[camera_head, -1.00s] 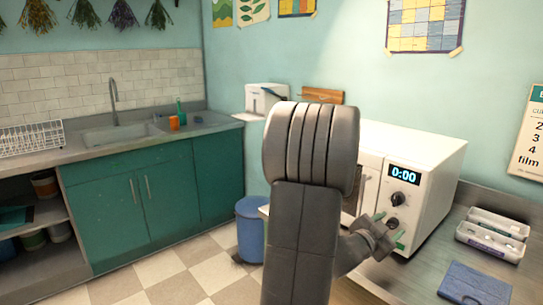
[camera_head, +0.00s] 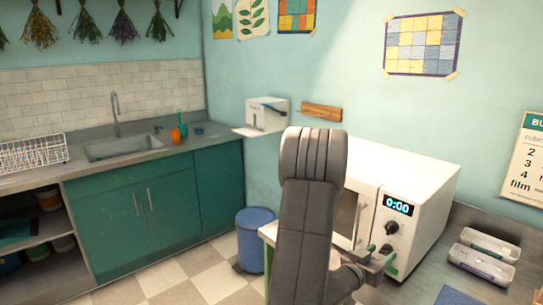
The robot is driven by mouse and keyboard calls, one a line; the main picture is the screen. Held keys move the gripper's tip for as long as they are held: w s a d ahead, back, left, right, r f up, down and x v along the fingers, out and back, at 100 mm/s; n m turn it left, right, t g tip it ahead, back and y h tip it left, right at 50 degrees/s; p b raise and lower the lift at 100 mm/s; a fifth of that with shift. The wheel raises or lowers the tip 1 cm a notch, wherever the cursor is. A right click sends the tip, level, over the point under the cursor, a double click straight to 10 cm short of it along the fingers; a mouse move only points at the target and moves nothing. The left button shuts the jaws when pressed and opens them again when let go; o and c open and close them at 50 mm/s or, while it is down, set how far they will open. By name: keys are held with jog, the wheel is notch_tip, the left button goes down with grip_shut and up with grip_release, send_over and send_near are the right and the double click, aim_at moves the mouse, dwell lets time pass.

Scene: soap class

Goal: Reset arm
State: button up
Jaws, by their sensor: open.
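My arm rises from the bottom middle of the head view and hides part of the white microwave. My gripper (camera_head: 377,262) is at the end of the arm, low in front of the microwave's control side. Its green-tipped fingers are apart and I see nothing between them. The microwave (camera_head: 424,185) stands on the right counter, with its display reading 0:00 and two dark knobs below. Its door is partly hidden behind my arm, and I cannot tell whether the gripper touches the front.
A white tray (camera_head: 484,256) and a blue cloth (camera_head: 462,296) lie on the counter right of the microwave. A blue bin (camera_head: 256,240) stands on the checkered floor left of my arm. The sink counter (camera_head: 60,172) runs along the left. Open floor lies between.

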aim_at(383, 253)
jog(key=shift+v, duration=1.8)
jog(key=shift+r, duration=0.1)
